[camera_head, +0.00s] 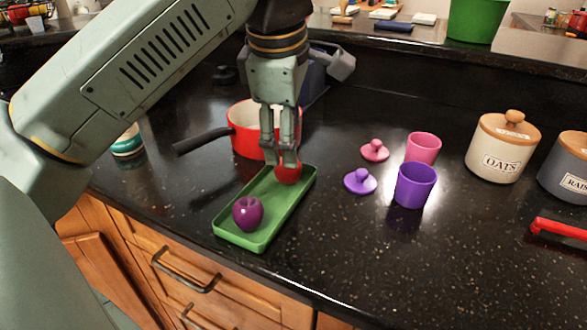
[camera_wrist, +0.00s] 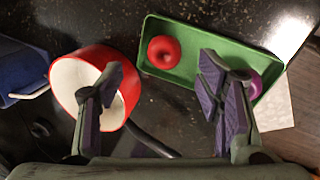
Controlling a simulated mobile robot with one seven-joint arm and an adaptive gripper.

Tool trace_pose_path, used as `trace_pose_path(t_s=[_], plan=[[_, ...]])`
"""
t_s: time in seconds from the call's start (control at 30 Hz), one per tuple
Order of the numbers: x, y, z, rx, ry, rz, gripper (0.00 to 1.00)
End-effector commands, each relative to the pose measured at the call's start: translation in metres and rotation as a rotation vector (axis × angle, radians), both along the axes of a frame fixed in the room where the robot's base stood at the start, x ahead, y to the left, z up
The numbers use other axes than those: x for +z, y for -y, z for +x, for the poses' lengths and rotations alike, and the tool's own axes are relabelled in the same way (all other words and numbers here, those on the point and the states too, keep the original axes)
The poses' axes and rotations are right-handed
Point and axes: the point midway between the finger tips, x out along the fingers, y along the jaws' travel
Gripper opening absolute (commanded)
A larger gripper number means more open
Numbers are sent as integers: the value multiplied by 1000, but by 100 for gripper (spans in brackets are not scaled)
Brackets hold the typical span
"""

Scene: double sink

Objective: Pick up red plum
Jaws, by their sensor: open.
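The red plum (camera_head: 288,174) is a round red fruit at the far end of a green tray (camera_head: 230,236). In the wrist view the red plum (camera_wrist: 164,52) lies inside the green tray (camera_wrist: 211,47), with a small dark hollow on top. My gripper (camera_head: 281,161) is open and points down at the red plum, its fingertips overlapping the fruit's top in the head view. In the wrist view my gripper (camera_wrist: 162,64) has its fingers well apart, the plum seen between and beyond the tips. I cannot tell whether they touch it. Nothing is held.
A purple fruit (camera_head: 248,213) lies at the tray's near end. A red pot (camera_head: 242,130) with a dark handle stands just behind the tray.

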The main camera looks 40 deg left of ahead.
Motion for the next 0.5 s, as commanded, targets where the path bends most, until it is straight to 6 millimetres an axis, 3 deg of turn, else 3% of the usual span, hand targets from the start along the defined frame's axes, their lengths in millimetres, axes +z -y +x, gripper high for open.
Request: trace_pose_path(t_s=[0.27, 0.5], plan=[[-25, -3, 5, -2, 1, -2, 60], [-59, -6, 8, -4, 2, -4, 60]])
